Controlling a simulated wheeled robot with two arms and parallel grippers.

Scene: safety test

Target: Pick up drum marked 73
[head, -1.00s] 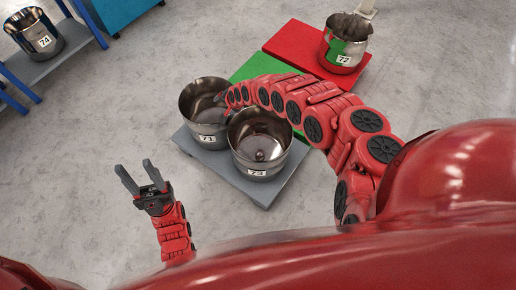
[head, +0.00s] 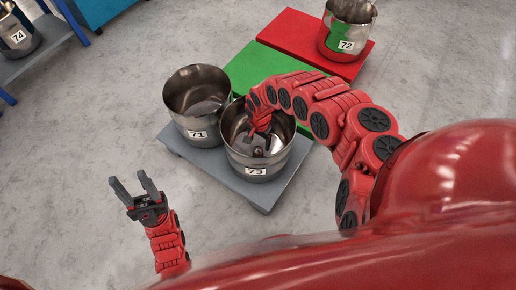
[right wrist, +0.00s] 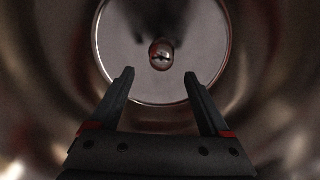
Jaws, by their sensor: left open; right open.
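The drum marked 73 (head: 254,170) is an open steel drum on the grey platform, its label facing me. My right gripper (head: 258,148) reaches down into its open mouth. In the right wrist view the right gripper (right wrist: 161,85) is open and empty, its fingers pointing toward the drum's round floor. A small shiny rounded knob (right wrist: 161,54) stands at the middle of that floor, beyond the fingertips and apart from them. My left gripper (head: 136,188) is open and empty over the bare floor, left of the drum.
The drum marked 71 (head: 196,134) stands close behind and left on the same grey platform (head: 262,207). A green platform (head: 245,72) and a red platform (head: 290,30) lie behind; drum 72 (head: 346,45) is on the red one. Drum 74 (head: 18,40) is on a shelf at far left.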

